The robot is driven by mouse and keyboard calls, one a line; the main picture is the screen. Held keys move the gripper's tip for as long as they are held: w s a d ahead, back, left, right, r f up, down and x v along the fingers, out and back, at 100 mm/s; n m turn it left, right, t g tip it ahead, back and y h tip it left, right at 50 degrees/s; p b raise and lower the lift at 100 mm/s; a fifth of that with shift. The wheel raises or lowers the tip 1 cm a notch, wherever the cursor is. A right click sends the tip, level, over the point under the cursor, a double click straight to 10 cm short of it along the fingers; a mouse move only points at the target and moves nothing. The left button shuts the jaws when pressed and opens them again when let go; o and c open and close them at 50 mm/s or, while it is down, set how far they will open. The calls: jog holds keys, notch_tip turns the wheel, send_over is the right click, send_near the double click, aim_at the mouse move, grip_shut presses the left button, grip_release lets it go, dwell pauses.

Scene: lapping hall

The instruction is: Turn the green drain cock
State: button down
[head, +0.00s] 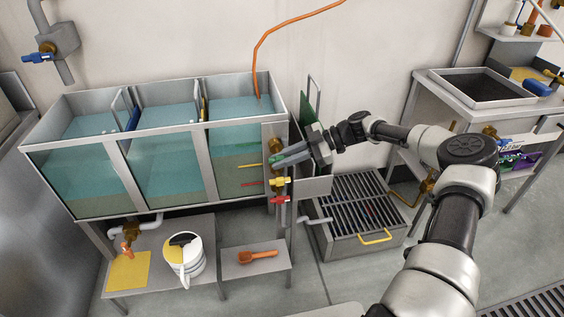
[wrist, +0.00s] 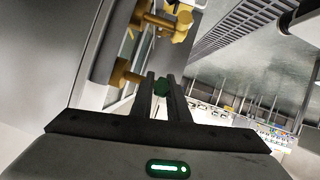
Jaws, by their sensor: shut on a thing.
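The green drain cock (wrist: 161,86) shows in the wrist view as a green handle between my two fingertips, with a brass stem behind it to the left. My gripper (wrist: 160,88) is shut on it. In the head view my gripper (head: 280,159) reaches in from the right to the brass fitting at the right end of the tank, above the yellow and red cocks. There the fingers hide most of the green handle. How far the handle is turned cannot be told.
A yellow cock (head: 281,182) and a red cock (head: 280,199) sit just below my gripper. The glass-fronted tank (head: 195,168) stands left. A grated basin (head: 330,243) lies below right. A white bucket (head: 196,268) and an orange scoop (head: 257,257) rest on low shelves.

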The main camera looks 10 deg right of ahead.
jog(key=shift+a, duration=0.1)
jog(key=c, duration=1.7)
grip_release()
jog(key=p+v, duration=0.2)
jog(key=v, duration=1.5)
jog(key=shift+d+r, duration=0.15)
jog(key=shift+d, duration=0.05)
